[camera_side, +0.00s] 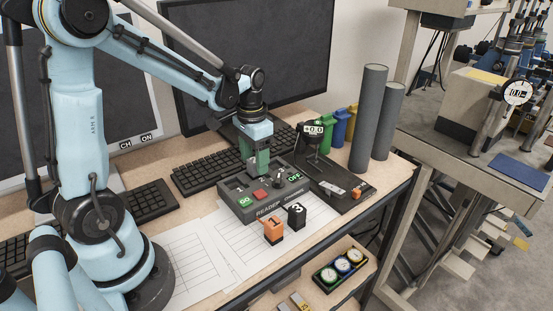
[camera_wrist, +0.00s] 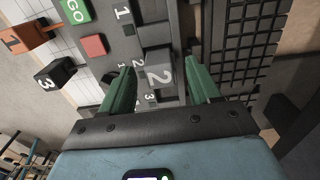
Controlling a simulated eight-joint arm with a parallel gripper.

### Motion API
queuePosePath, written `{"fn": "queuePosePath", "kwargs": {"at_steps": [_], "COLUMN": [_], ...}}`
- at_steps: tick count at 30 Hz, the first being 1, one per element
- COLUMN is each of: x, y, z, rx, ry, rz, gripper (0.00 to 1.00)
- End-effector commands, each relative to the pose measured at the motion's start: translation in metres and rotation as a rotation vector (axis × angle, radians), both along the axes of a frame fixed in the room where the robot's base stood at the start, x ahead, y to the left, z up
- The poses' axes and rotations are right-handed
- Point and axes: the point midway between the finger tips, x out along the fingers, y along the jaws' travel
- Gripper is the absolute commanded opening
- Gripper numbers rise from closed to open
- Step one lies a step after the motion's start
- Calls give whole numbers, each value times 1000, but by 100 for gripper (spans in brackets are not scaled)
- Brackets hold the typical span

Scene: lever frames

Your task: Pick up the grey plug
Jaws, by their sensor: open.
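The grey plug (camera_wrist: 158,72), marked 2, sits on the dark grey reader box (camera_wrist: 122,50) in the wrist view, beside the printed numbers 1, 2 and 3. My gripper (camera_wrist: 159,80) is open, with one green finger on each side of the plug. I cannot tell whether either finger touches it. In the side view my gripper (camera_side: 258,168) points down over the back of the reader box (camera_side: 240,211), and the plug is hidden behind the fingers there.
An orange plug (camera_side: 273,232) marked 1 and a black plug (camera_side: 297,217) marked 3 stand on paper in front of the box. A keyboard (camera_side: 207,171) lies close behind. A small gauge stand (camera_side: 313,135) and tall grey cylinders (camera_side: 368,115) stand to the right.

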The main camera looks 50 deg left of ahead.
Motion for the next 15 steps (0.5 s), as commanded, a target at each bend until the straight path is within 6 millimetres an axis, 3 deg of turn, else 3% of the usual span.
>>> {"fn": "queuePosePath", "kwargs": {"at_steps": [11,15], "x": [0,0], "y": [0,0], "z": [-11,-11], "rx": [0,0], "ry": [0,0], "rz": [0,0], "gripper": [62,45]}}
